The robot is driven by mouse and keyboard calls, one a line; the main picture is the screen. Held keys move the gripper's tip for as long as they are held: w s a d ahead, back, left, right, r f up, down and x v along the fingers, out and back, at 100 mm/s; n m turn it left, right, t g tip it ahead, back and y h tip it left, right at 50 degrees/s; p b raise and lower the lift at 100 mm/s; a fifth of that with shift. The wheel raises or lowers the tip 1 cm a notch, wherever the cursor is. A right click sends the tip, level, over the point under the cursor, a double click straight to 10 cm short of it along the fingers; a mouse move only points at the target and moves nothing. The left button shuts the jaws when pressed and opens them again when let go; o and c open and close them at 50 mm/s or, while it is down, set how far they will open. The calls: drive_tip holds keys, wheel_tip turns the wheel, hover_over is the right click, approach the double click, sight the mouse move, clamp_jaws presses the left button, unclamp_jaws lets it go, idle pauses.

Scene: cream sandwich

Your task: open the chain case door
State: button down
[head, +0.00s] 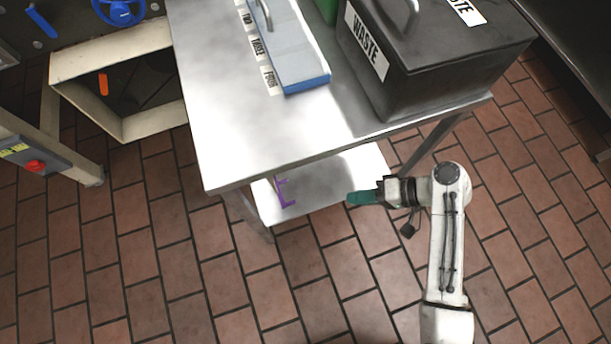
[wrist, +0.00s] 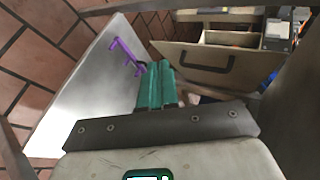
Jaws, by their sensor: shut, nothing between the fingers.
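My gripper (head: 362,198) has teal fingers, shut and empty, beside the steel table's front edge in the head view. Its fingers also show together in the wrist view (wrist: 160,85). A cream-framed machine housing (head: 110,62) stands at the far left of the head view, well away from my gripper, with an orange handle (head: 103,84) against its dark inside. I cannot tell for sure whether this is the chain case door. My gripper touches no door.
A steel table (head: 215,110) stands between my gripper and the housing, with a black waste bin (head: 440,60) on it. A purple bracket-like thing (head: 283,192) is at its lower shelf (head: 345,180). A handled drawer-like box (wrist: 195,65) shows in the wrist view. Tiled floor is clear in front.

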drive_tip(key=w+a+f+m+t+y+b, duration=0.1)
drive_tip(key=w+a+f+y+b, duration=0.1)
drive_tip(key=w+y+b, duration=0.15)
drive_tip(key=w+a+f+t+y+b, duration=0.1)
drive_tip(key=w+a+f+y+b, duration=0.1)
drive_tip(key=w+b, duration=0.2)
drive_tip(key=s+b+x, duration=0.1)
drive_tip(key=s+x, duration=0.1)
drive_tip(key=x, duration=1.1)
drive_tip(key=shift+a+r+m+t, duration=0.3)
drive_tip(key=shift+a+r+t, duration=0.1)
drive_tip(key=shift+r, duration=0.1)
